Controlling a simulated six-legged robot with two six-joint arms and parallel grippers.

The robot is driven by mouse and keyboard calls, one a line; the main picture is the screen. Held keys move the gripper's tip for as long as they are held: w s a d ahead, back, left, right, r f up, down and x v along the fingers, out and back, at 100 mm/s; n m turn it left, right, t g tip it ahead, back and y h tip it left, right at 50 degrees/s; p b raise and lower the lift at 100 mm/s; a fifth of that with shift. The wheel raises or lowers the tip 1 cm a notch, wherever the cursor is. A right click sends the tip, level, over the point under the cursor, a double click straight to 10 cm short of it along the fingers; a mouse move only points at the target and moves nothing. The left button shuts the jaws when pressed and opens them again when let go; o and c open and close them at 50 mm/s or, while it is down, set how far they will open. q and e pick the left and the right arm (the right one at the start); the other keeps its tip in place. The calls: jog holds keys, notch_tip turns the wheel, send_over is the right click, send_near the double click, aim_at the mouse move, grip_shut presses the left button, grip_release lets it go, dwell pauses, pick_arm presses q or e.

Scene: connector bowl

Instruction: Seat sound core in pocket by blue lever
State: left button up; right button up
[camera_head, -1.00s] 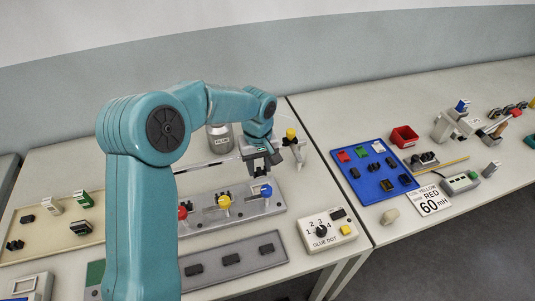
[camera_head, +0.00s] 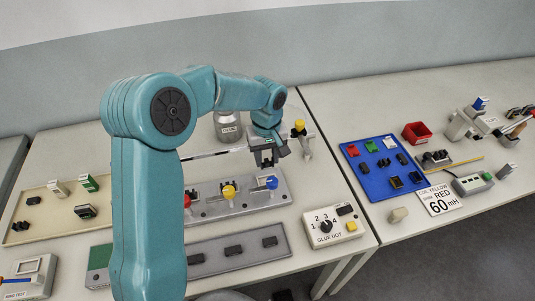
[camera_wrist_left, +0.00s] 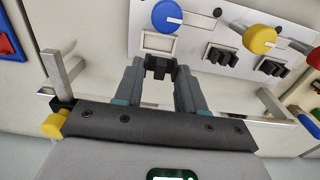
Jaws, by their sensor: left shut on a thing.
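My left gripper (camera_head: 266,158) is shut on a small black core (camera_wrist_left: 160,67), which shows between its fingertips in the left wrist view. The blue lever (camera_head: 271,183) is on the grey fixture (camera_head: 240,204); it also shows in the left wrist view (camera_wrist_left: 167,15). A pale, empty-looking square pocket (camera_wrist_left: 158,41) lies beside the blue lever. The held core is just short of this pocket in the wrist picture; its height above the plate is hard to tell. Black cores sit by the yellow lever (camera_wrist_left: 260,39) and near the red lever (camera_head: 194,190). My right gripper is not in view.
A grey tray (camera_head: 220,262) with black pieces lies in front of the fixture. The glue dot box (camera_head: 330,226) stands to its right. A yellow-topped stand (camera_head: 302,140) and a glue jar (camera_head: 228,127) are behind. A blue tray (camera_head: 375,182) lies on the right table.

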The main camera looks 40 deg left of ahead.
pick_arm(q)
jog(key=shift+w+a+f+b, duration=0.15)
jog(key=shift+f+b, duration=0.2)
jog(key=shift+f, duration=0.4)
jog(key=shift+f+b, duration=2.75)
jog(key=shift+f, duration=0.45)
jog(key=shift+w, duration=0.1)
jog(key=o, duration=1.1)
jog(key=shift+o, duration=0.2)
notch_tip(320, 180, up, 16)
jog(key=shift+r, duration=0.2)
